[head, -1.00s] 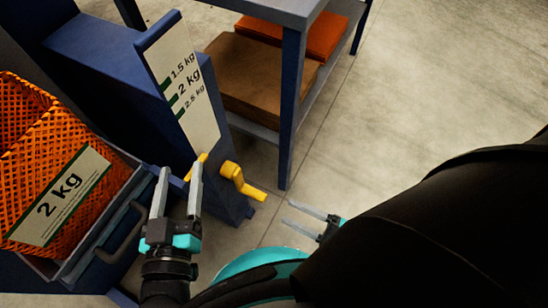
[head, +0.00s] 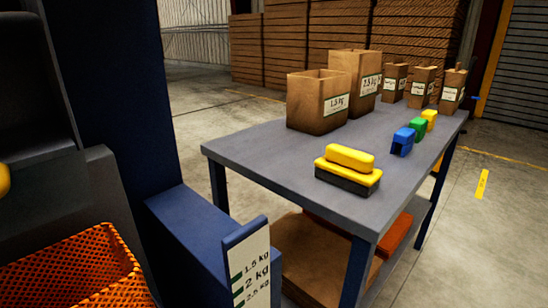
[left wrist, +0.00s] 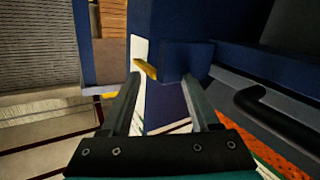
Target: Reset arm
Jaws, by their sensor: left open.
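My left gripper (left wrist: 161,78) shows only in the left wrist view, with its two fingers spread apart and nothing held between them. A yellow lever (left wrist: 146,69) shows just past the fingertips, nearer the left one; I cannot tell whether they touch. It sits on the blue machine post (left wrist: 174,30). A white scale plate (head: 251,268) marked 1.5, 2 and 2.5 kg stands on the blue machine in the head view. My right gripper is in neither current view.
A grey table (head: 260,150) carries paper bags (head: 310,103), a yellow-topped brush (head: 348,160) and small blue, green and yellow items. A dark handle (left wrist: 265,108) is right of my left gripper. Floor is clear at the right.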

